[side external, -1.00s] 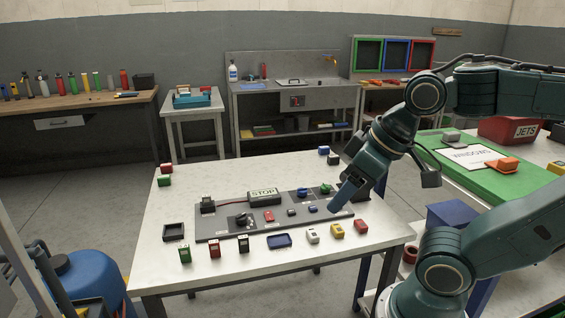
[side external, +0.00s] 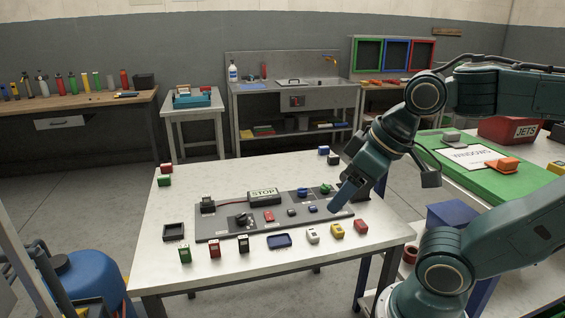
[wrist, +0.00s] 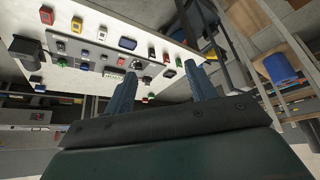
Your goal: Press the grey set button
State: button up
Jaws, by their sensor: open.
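A dark control panel (side external: 220,232) lies on the white table. A small dark grey button (side external: 291,212) sits on it between a red button (side external: 268,216) and a blue button (side external: 313,209); I cannot read its label, so I cannot be sure it is the set button. My gripper (side external: 338,207) is low over the panel's right end, to the right of these buttons, and hides part of that end. In the wrist view my gripper (wrist: 165,78) shows two separated blue fingers with nothing between them. The panel (wrist: 72,47) is beyond them, at upper left.
Several small coloured blocks and a blue tray (side external: 279,241) line the table's front. The table's back middle is clear.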

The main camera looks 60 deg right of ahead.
grip_shut()
dwell(1.5)
